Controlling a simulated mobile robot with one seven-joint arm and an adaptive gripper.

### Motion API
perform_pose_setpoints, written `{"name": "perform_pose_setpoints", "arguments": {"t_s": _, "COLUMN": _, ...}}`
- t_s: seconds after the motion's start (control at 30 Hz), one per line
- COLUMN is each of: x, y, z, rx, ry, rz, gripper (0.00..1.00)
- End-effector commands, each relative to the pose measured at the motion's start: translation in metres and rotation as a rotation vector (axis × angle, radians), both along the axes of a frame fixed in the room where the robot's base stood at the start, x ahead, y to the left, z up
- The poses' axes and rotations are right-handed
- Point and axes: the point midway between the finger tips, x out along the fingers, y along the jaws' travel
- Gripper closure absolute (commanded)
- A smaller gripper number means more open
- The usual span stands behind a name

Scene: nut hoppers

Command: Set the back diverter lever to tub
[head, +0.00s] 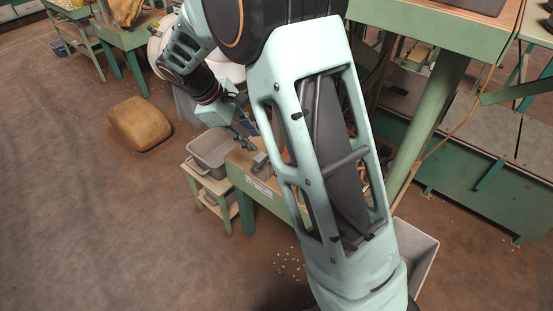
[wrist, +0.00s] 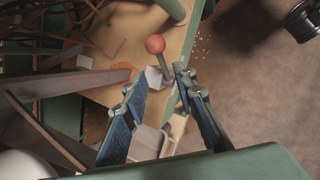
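A diverter lever with an orange ball knob (wrist: 155,44) shows in the wrist view, on a short grey shaft rising from a pale bracket on a wooden bench top. I cannot tell from this view whether it is the back one. My gripper (wrist: 157,88) is open and empty, its two blue-padded fingers apart. The knob appears just beyond the fingertips, between their lines, and not gripped. In the head view my gripper (head: 243,139) hangs over the green-legged bench (head: 262,187); the knob cannot be made out there. A grey tub (head: 212,152) stands left of the bench.
The tub rests on a low green stand (head: 215,188). A brown sack (head: 139,124) lies on the floor at left. A pale bin (head: 416,250) stands at lower right, partly behind my arm.

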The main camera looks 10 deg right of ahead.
Motion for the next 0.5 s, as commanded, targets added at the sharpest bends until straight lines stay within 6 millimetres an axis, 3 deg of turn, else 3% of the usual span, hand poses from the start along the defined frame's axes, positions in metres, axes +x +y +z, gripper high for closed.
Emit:
{"name": "perform_pose_setpoints", "arguments": {"t_s": 0.17, "x": 0.0, "y": -0.009, "z": -0.017, "rx": -0.002, "ry": 0.008, "rz": -0.001, "gripper": 0.74}}
{"name": "perform_pose_setpoints", "arguments": {"t_s": 0.5, "x": 0.005, "y": -0.038, "z": -0.073, "rx": -0.002, "ry": 0.005, "rz": -0.002, "gripper": 0.74}}
